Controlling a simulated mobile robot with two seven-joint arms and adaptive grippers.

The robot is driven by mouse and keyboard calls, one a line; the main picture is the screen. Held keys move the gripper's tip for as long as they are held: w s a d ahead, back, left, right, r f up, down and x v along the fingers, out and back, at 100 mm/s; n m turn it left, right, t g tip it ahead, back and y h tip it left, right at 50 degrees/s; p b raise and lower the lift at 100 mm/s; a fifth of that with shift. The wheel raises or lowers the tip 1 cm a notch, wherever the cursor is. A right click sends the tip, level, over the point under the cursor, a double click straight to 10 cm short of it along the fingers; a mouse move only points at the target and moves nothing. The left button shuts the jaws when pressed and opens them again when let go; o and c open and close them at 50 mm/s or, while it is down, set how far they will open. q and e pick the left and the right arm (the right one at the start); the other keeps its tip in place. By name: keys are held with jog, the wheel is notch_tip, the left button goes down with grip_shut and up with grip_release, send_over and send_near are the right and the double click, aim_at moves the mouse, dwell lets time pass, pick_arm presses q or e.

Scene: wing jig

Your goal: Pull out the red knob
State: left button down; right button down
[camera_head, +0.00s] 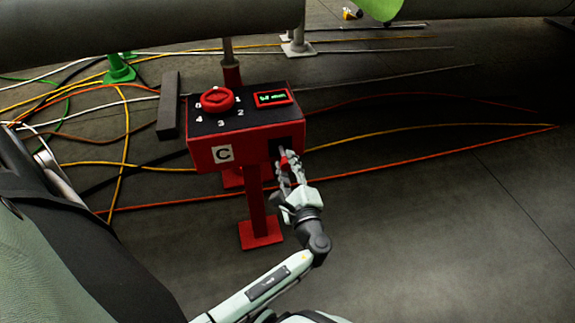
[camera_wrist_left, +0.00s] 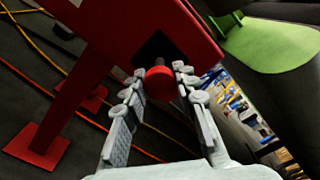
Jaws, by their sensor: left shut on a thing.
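The red knob (camera_wrist_left: 160,84) is a round red cylinder at a dark recess in the front of the red box, seen in the left wrist view. In the head view only a small red part of the knob (camera_head: 284,162) shows between my fingers. My left gripper (camera_head: 289,161) is at the right end of the box's front face. Its two fingers stand on either side of the knob in the left wrist view (camera_wrist_left: 160,72), shut on it. How far the knob stands out is hard to tell. My right gripper is not in view.
The red control box (camera_head: 200,153) stands on a red post, with a numbered red dial (camera_head: 217,100) and a green-lit display (camera_head: 272,98) on top. Cables (camera_head: 400,126) lie across the dark floor.

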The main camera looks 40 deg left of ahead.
aim_at(287, 162)
pick_arm(q)
jog(key=shift+s+d+f, duration=0.1)
jog(key=shift+s+d, duration=0.05)
jog(key=shift+d, duration=0.05)
jog(key=c, duration=1.2)
grip_release()
jog(key=shift+r, duration=5.15)
